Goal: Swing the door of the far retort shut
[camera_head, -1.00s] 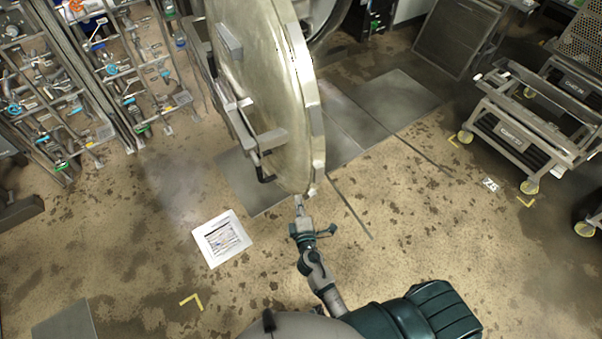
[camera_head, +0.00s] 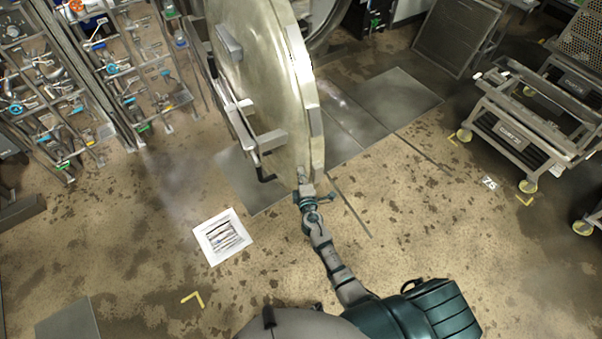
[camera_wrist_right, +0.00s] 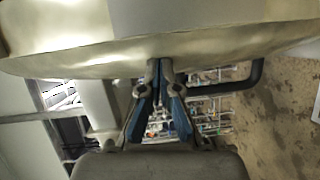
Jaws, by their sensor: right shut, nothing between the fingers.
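The retort door (camera_head: 262,85) is a large round metal disc standing open in the upper middle of the head view, seen nearly edge-on, with bars and a handle on its left face. The round retort opening (camera_head: 328,18) shows partly behind it. My right gripper (camera_head: 305,184) is at the door's lower rim, its fingers shut and empty. In the right wrist view the door (camera_wrist_right: 220,45) fills the top, and the closed fingertips (camera_wrist_right: 160,66) meet or nearly meet its edge; I cannot tell if they touch. My left gripper is not in view.
Pipe racks with valves (camera_head: 110,70) stand at the left. A wheeled cart (camera_head: 520,125) and a grey panel (camera_head: 460,38) are at the right. A white framed sheet (camera_head: 222,237) lies on the floor. The floor around my right arm is clear.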

